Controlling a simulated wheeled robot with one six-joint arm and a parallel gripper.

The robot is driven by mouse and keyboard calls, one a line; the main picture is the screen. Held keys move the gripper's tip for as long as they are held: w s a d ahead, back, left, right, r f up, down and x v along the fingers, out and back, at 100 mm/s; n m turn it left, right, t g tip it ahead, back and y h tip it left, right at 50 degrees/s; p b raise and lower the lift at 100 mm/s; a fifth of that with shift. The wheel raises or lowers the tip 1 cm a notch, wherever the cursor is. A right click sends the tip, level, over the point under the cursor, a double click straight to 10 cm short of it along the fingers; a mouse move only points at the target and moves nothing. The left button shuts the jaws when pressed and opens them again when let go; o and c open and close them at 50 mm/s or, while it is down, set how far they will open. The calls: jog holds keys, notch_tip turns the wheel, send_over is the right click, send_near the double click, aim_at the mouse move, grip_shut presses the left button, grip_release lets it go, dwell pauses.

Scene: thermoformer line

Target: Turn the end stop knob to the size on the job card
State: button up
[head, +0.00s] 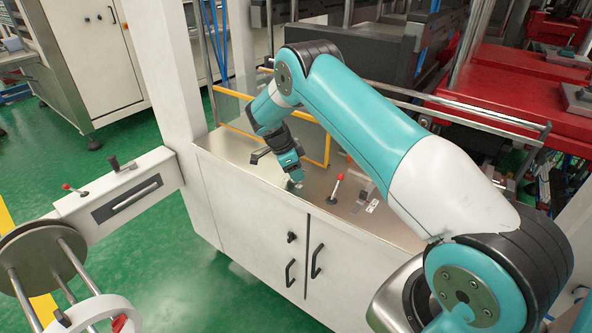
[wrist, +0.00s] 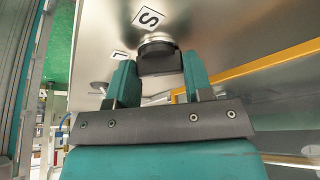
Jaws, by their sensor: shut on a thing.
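The end stop knob (wrist: 158,54), dark with a pale metal base, stands on the metal top. In the wrist view it lies between the two teal fingers of my gripper (wrist: 160,85), which is shut on it. A label marked S (wrist: 149,18) lies just beyond the knob, and a label marked L (wrist: 118,55) lies to its left. In the head view my gripper (head: 294,176) reaches down to the metal cabinet top, and the knob is mostly hidden there. No job card can be read in either view.
A red-tipped lever (head: 335,186) stands on the cabinet top (head: 250,172) right of my gripper. A yellow-framed guard (head: 315,148) rises behind my gripper. A roll stand (head: 45,250) stands at the left.

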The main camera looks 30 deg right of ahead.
jog(key=shift+n+b, duration=0.3)
jog(key=shift+f+n+t+h+b, duration=0.15)
jog(key=shift+n+t+h+b, duration=0.25)
jog(key=shift+n+b, duration=0.5)
jog(key=n+t+b, duration=0.1)
jog(key=n+b, duration=0.1)
jog(key=n, duration=0.2)
jog(key=shift+s+t, duration=0.1)
jog(key=shift+t, duration=0.2)
jog(key=n+t+b, duration=0.1)
jog(key=n+b, duration=0.1)
jog(key=n, duration=0.1)
jog(key=shift+n+y, duration=0.3)
jog(key=n+t+b, duration=0.1)
jog(key=n, duration=0.2)
jog(key=shift+d+n+t+y, duration=0.1)
jog(key=shift+n+t+y, duration=0.2)
jog(key=shift+y, duration=0.1)
jog(key=n+y+b, duration=0.1)
jog(key=n, duration=0.2)
jog(key=n+t+y+b, duration=0.1)
jog(key=n, duration=0.2)
jog(key=shift+s+d, duration=0.1)
jog(key=n+y, duration=0.1)
jog(key=n, duration=0.2)
jog(key=n+y+b, duration=0.1)
jog(key=n, duration=0.2)
jog(key=shift+n+y, duration=0.4)
